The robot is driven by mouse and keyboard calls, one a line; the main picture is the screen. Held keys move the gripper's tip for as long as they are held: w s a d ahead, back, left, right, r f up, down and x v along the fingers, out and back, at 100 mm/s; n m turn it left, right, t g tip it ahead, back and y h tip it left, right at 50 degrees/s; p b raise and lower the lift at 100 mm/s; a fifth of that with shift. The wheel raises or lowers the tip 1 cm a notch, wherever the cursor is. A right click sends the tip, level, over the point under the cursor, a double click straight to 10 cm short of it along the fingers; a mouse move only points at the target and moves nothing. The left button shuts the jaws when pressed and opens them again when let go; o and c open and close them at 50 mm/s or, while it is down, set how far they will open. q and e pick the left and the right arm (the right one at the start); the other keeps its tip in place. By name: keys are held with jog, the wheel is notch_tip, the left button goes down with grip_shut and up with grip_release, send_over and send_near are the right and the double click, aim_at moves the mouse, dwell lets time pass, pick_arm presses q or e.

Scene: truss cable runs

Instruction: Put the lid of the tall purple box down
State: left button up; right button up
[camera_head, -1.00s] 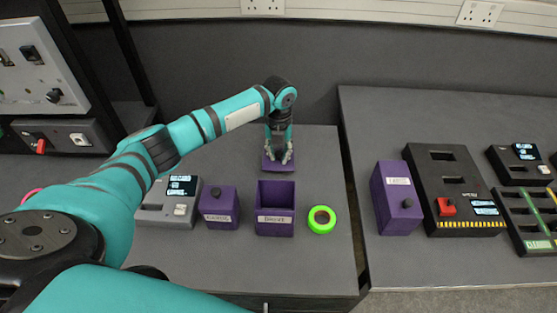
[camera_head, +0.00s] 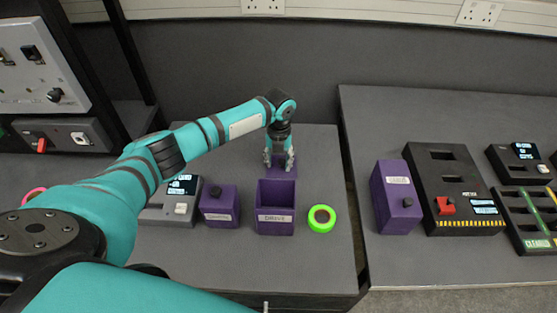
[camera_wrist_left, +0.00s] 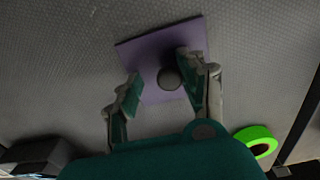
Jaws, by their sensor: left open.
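The purple lid (camera_head: 285,173) is a flat square plate with a dark round knob. It appears to lie on the left table behind the open purple box (camera_head: 275,222), separate from it. The left wrist view shows the lid (camera_wrist_left: 150,50) and its knob (camera_wrist_left: 169,79). My left gripper (camera_head: 279,166) is open above the lid. In the wrist view its fingers (camera_wrist_left: 168,95) stand either side of the knob, the right one close to it; whether it touches I cannot tell. My right gripper is not in view.
A smaller closed purple box (camera_head: 219,212) and a grey device (camera_head: 165,208) stand left of the open box. A green tape roll (camera_head: 322,219) lies to its right. Another purple box (camera_head: 395,200) and a black device (camera_head: 455,190) stand on the right table.

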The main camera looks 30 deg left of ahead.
aim_at(279, 161)
pick_arm(q)
jog(key=shift+r, duration=0.25)
notch_tip(279, 161, up, 12)
jog(key=b, duration=0.1)
jog(key=shift+b, duration=0.3)
